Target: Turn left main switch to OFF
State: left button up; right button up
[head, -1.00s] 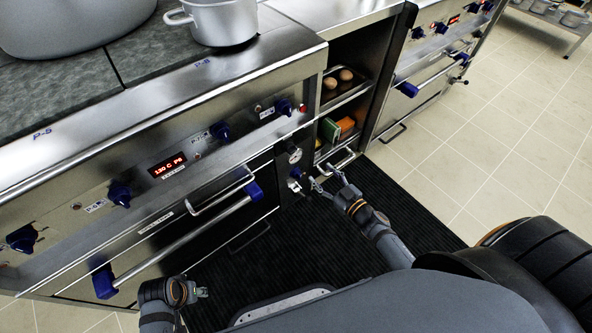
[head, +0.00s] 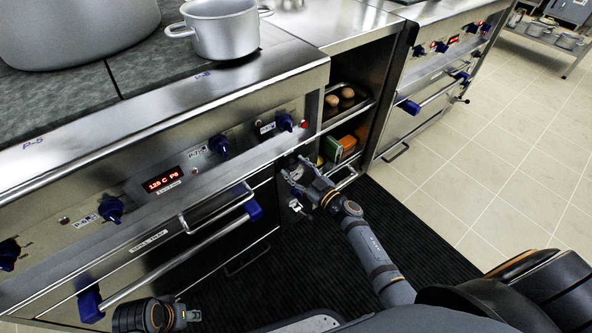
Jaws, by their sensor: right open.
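The near stove front carries several blue knobs: one (head: 285,122) at the right end beside a red lamp, one (head: 219,145) right of the red display, one (head: 111,210) left of it, and one at the left edge. I cannot tell which is the left main switch. A narrow panel (head: 290,188) right of the oven door holds small fittings, partly hidden by my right gripper. My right gripper (head: 298,176) is open and empty, its fingers pointing at this panel. My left gripper (head: 192,315) is low at the bottom, well below the knobs; its jaws are unclear.
The oven door handle (head: 185,259) with blue ends juts out left of the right gripper. Open shelves (head: 345,118) with brown round items and coloured boxes are to its right. A grey pot (head: 222,28) stands on top. A second stove (head: 430,75) stands beyond; the dark mat (head: 420,235) is clear.

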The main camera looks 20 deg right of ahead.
jog(key=c, duration=1.1)
jog(key=shift+c, duration=0.2)
